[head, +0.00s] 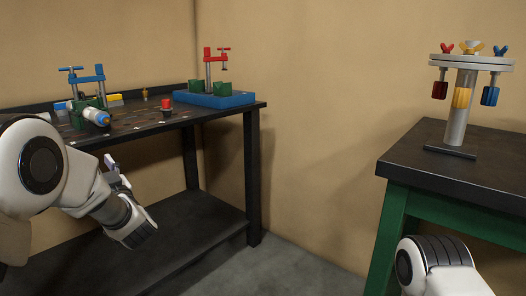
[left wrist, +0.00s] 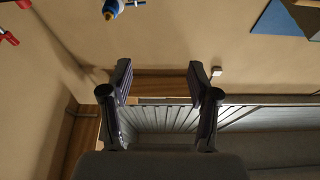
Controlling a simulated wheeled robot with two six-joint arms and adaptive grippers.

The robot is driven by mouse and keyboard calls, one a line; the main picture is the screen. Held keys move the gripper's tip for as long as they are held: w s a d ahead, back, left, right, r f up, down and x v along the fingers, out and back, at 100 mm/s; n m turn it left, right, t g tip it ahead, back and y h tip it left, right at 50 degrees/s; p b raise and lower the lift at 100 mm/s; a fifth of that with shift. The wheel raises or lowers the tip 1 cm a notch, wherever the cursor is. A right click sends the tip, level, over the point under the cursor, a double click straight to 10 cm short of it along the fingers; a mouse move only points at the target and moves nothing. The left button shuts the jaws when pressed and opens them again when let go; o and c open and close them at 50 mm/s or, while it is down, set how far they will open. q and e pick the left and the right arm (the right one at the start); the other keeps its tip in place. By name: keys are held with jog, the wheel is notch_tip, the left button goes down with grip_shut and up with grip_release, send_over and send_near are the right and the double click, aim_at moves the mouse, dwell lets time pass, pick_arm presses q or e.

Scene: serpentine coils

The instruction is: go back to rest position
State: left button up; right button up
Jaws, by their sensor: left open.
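My left gripper (left wrist: 160,80) is open in the left wrist view, its two dark fingers apart with nothing between them. Part of my right arm (head: 438,266) shows at the bottom right of the head view, in front of the green-legged table. My right gripper is out of view.
The workbench (head: 225,115) bears a red clamp (head: 208,65) on a blue base, a blue clamp (head: 85,78) and a small red-topped part (head: 166,104). The right table (head: 490,182) bears a stand (head: 461,105) with coloured hanging pieces. Floor between them is clear.

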pick_arm(q)
jog(key=s+d+f+m+g+h+p, duration=0.35)
jog(key=s+f+m+h+p, duration=0.7)
jog(key=p, duration=1.45)
jog(key=s+d+f+g+h+p, duration=0.2)
jog(key=s+d+f+g, duration=0.1)
jog(key=s, duration=0.7)
jog(key=s+d+f+n+g+h+p, duration=0.1)
jog(key=s+d+f+g+h, duration=0.1)
jog(key=s, duration=0.9)
jog(key=s+d+f+g+h+p, duration=0.2)
jog(key=s+d+f+g, duration=0.2)
jog(key=s, duration=0.7)
jog(key=shift+s+d+f+n+g+p, duration=0.25)
jog(key=shift+d+f+n+g+p, duration=0.1)
jog(key=shift+d+g, duration=0.7)
